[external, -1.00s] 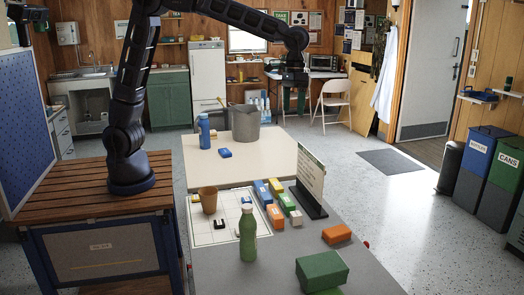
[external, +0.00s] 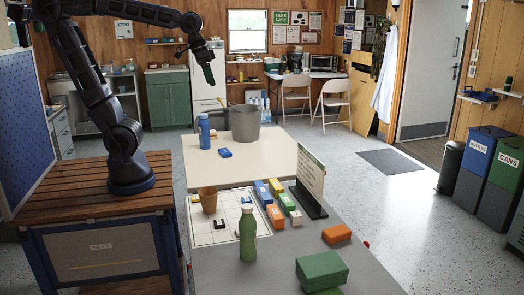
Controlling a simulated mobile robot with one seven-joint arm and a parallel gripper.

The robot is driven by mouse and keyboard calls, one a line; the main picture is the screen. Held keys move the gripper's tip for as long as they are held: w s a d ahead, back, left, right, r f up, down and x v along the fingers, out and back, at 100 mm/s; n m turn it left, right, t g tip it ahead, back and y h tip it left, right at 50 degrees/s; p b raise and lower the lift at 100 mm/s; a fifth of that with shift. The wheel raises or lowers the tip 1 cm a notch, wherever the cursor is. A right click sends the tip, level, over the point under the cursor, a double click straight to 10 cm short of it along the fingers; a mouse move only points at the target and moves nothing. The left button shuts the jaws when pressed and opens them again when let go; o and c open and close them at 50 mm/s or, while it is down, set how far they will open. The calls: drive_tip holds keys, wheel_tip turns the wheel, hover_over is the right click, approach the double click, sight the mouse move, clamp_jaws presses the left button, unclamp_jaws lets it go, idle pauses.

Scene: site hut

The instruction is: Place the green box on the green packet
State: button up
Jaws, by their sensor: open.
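A large green box (external: 321,269) sits at the front right of the grey table. A strip of another green thing (external: 328,292) shows below it, cut by the picture edge; I cannot tell whether they touch. A small green block (external: 287,202) lies among coloured blocks at the table's middle. I cannot tell which green thing is the packet. My gripper (external: 209,77) is high up at the back left, in front of the white fridge and far from these things. Its greenish fingers point down, seen nearly edge-on, open, with nothing visibly held.
A green bottle (external: 247,234) and an orange-brown cup (external: 208,200) stand near a white grid sheet (external: 205,236). An orange box (external: 337,233) lies right. A grey bucket (external: 244,122) and blue bottle (external: 204,131) stand on the farther table.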

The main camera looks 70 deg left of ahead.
drive_tip(key=s+a+f, duration=0.2)
drive_tip(key=s, duration=0.3)
drive_tip(key=s+a+f+t+y, duration=0.1)
drive_tip(key=s+a+f, duration=0.1)
drive_tip(key=s, duration=0.4)
drive_tip(key=shift+a+f+t, duration=0.3)
drive_tip(key=shift+a+f, duration=0.1)
drive_tip(key=shift+a, duration=0.25)
